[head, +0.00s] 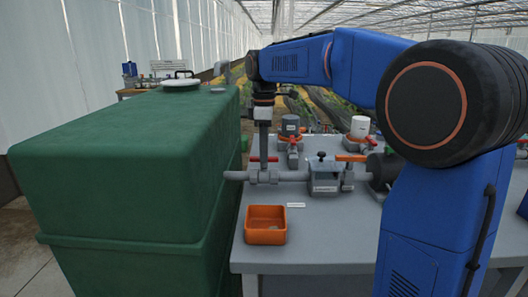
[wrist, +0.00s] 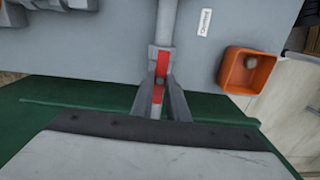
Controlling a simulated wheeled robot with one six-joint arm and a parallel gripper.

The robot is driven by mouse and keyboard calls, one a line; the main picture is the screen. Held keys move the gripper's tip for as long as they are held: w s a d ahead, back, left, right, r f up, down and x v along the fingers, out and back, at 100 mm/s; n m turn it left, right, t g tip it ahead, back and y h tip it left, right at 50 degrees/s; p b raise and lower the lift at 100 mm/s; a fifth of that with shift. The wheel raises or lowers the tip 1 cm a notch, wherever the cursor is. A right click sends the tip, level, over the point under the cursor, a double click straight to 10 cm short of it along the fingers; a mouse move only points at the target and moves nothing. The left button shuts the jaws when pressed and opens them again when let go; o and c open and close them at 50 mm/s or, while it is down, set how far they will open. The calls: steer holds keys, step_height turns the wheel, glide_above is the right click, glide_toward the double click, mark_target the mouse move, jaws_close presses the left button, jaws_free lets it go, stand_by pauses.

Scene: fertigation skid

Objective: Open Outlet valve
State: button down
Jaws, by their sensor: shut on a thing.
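A valve with a red lever handle (head: 272,159) sits on the grey pipe beside the green tank; no label naming it the Outlet valve is readable. In the wrist view the red handle (wrist: 161,64) lies roughly in line with the pipe (wrist: 165,22). My gripper (head: 263,157) reaches down from above onto this valve. In the wrist view my gripper (wrist: 160,90) has one finger on each side of the handle and is shut on it. The fingers hide part of the handle and the valve body below.
The green tank (head: 120,160) stands close on the left. An orange bin (head: 265,237) with a small grey piece in it sits on the grey table (head: 325,240). A grey pipe unit (head: 325,178), an orange handle (head: 350,158) and another red-handled valve (head: 291,138) are to the right.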

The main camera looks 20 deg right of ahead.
steer(key=shift+n, duration=0.4)
steer(key=c, duration=1.7)
jaws_free()
step_height(320, 180, up, 17)
steer(key=shift+r, duration=0.2)
steer(key=shift+s, duration=0.1)
